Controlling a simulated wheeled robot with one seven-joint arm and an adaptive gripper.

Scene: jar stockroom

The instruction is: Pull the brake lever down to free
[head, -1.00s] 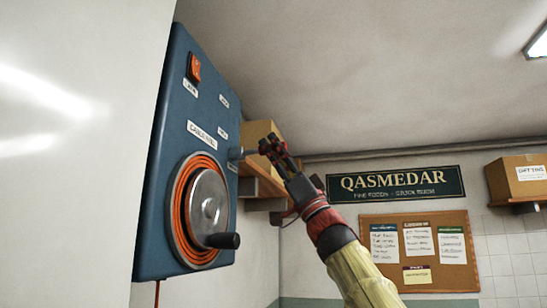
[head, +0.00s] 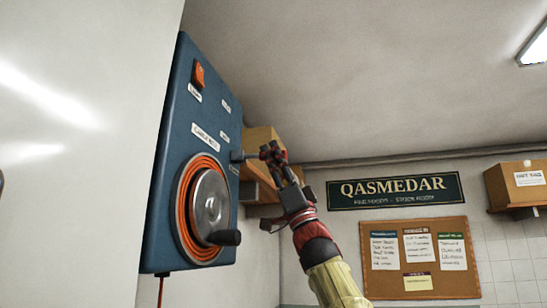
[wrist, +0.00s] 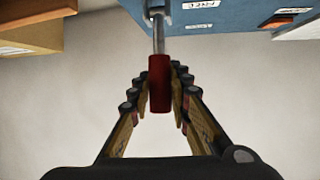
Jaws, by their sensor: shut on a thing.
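The brake lever (head: 245,156) sticks out from the right side of the blue wall panel (head: 165,235), its grey shaft close to level in the head view. In the wrist view its red grip (wrist: 159,84) lies between the two fingers of my gripper (head: 271,153), with the grey shaft running up to the panel. My gripper is shut on the grip, and its fingers hide that end in the head view. A small label reading FREE (wrist: 199,4) shows on the panel beside the lever in the wrist view.
The panel also carries an orange switch (head: 199,76) and a cable reel with a crank knob (head: 224,238). A shelf (head: 262,184) with a cardboard box (head: 260,139) is close behind my gripper. The QASMEDAR sign (head: 394,191) and notice board (head: 415,246) are on the far wall.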

